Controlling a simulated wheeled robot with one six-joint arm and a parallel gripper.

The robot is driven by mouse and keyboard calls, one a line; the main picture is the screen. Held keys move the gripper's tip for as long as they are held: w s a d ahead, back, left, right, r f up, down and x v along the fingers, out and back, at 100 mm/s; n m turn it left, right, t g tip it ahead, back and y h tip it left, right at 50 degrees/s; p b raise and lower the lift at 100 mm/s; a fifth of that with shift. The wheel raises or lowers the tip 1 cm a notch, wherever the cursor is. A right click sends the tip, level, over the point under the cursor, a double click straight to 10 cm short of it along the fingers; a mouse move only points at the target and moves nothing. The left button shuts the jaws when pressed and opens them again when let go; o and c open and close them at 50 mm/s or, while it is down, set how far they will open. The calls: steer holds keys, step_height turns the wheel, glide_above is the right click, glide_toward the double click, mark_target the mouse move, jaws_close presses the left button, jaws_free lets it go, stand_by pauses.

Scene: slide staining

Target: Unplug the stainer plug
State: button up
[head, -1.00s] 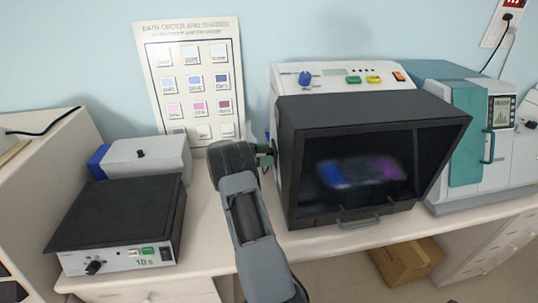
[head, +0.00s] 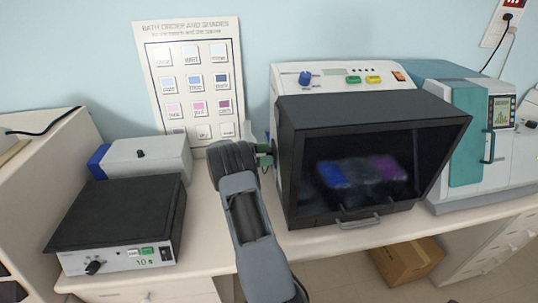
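The stainer (head: 375,115), a white machine with a dark sloping hood and a window showing blue and purple baths, stands in the middle of the bench. My gripper (head: 267,153) is at the left side of the stainer, close to its side wall. My own wrist hides most of it, and I cannot tell whether its fingers are open or hold anything. No plug can be made out at the gripper. A dark plug (head: 507,17) sits in a wall outlet at the top right, with a black cable running down behind the teal machine; which device it feeds is not visible.
A teal and white machine (head: 465,110) stands right of the stainer. At left are a black-topped box (head: 115,215) and a grey box with a blue end (head: 150,157). A bath order chart (head: 190,50) is on the wall. A cardboard box (head: 408,262) is under the bench.

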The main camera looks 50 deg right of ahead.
jaws_close()
stand_by(0.4)
steer(key=shift+b+v, duration=0.3)
steer(key=shift+v, duration=2.65)
steer(key=shift+x, duration=1.7)
